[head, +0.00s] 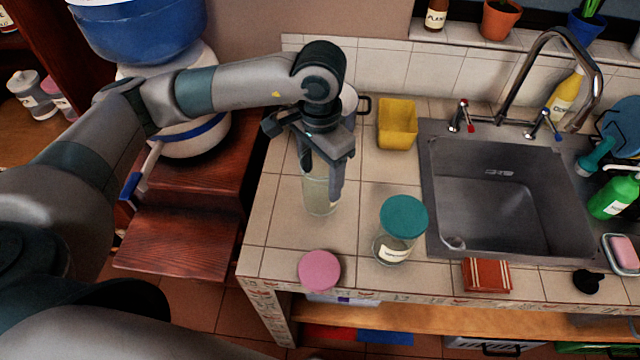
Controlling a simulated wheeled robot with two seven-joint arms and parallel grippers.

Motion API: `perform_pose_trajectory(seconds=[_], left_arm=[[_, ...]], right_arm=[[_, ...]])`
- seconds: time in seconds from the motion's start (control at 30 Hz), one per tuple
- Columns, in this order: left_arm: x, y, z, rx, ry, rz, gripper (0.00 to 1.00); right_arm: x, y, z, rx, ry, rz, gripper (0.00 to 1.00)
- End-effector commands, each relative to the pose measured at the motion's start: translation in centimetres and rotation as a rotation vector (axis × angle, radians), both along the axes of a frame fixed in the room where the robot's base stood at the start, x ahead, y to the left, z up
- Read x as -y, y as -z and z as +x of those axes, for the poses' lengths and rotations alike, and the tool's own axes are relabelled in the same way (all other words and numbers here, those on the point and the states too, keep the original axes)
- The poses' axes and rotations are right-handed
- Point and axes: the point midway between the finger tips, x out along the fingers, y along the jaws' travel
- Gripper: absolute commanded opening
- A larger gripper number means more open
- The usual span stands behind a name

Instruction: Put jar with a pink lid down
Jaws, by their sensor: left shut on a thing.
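My left gripper (322,190) points down over the counter left of the sink and is shut on a clear glass jar (319,205). The jar is upright, its upper part hidden by the gripper. I see no pink lid on the part that shows. Its base is at or just above the tiles; I cannot tell if it touches. A round pink lid (319,270) lies flat near the counter's front edge, in front of the held jar and apart from it. My right gripper is not in view.
A glass jar with a teal lid (403,216) stands right of the held jar. A yellow container (397,123) is behind, near the wall. The sink (440,200) is to the right. Tiles left of the jar are clear.

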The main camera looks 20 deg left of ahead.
Motion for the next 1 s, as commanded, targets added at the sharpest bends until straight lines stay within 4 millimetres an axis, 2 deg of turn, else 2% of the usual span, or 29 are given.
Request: perform_pose_trajectory(seconds=[0.4,0.9,0.93,1.0], left_arm=[[0.0,3.8,-0.1,-0.002,-0.001,0.001,0.26],[0.0,4.3,0.0,0.001,0.0,0.0,0.26],[0.0,4.3,0.0,-0.001,0.0,0.0,0.64],[0.0,4.2,-0.1,-0.001,0.0,0.0,0.81]], right_arm=[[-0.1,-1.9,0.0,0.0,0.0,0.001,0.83],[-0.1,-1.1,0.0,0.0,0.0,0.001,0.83],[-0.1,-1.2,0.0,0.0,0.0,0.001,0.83],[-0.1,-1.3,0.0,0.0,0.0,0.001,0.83]])
